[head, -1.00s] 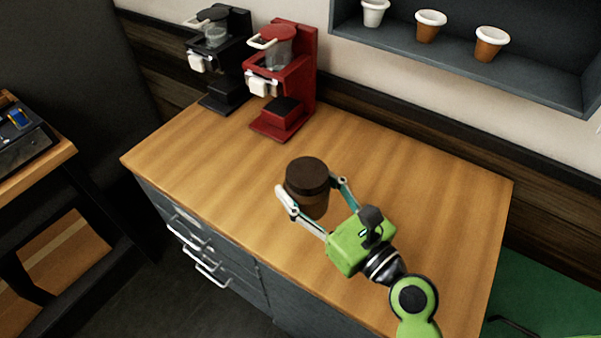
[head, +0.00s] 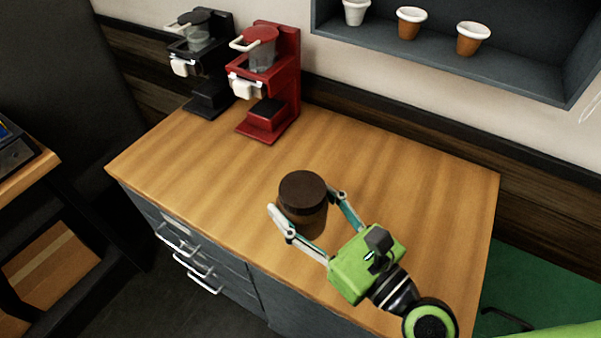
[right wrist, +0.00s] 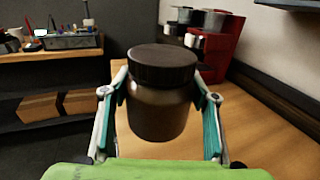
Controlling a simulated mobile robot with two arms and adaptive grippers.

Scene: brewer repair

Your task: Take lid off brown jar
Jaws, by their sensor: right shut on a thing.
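The brown jar (head: 305,215) has a dark brown lid (head: 303,190) on its top. It is upright over the wooden counter, and I cannot tell whether its base touches the wood. My right gripper (head: 306,202) is shut on the jar, one finger on each side. In the right wrist view the jar's body (right wrist: 158,113) sits between the two fingers, with the ribbed lid (right wrist: 162,66) above them. My left gripper is in neither view.
A red brewer (head: 270,85) and a black brewer (head: 203,65) stand at the counter's back left. Several small pots (head: 411,22) sit on a wall shelf above. The wooden counter (head: 420,190) is bare around the jar. A side table (right wrist: 45,53) holds tools.

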